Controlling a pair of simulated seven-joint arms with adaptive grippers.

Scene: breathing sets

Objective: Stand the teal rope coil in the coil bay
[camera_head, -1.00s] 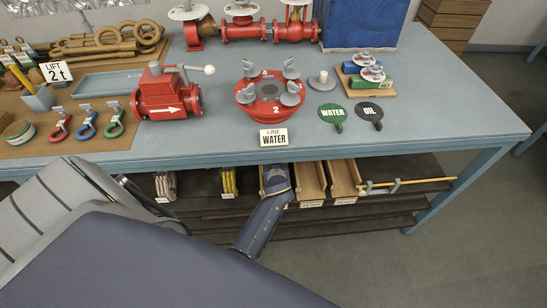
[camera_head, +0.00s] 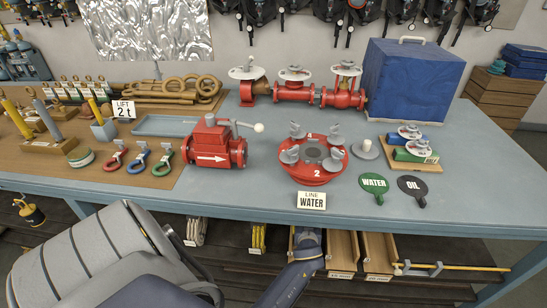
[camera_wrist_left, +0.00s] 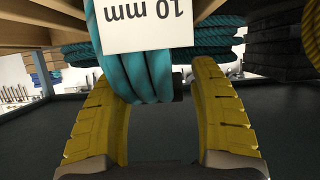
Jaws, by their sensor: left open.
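In the left wrist view a teal rope coil (camera_wrist_left: 155,72) hangs down between the two yellow fingers of my left gripper (camera_wrist_left: 160,80). The fingers are open, one on each side of the coil's lower part, and do not visibly grip it. A white card reading "10 mm" (camera_wrist_left: 145,25), upside down, covers the coil's upper part. In the head view the left hand is hidden below the bench, and I cannot make out the teal coil there. The coil bay cannot be told for sure. My right gripper is not in view.
More teal rope (camera_wrist_left: 205,38) lies behind, with a dark stack (camera_wrist_left: 280,45) to the right.

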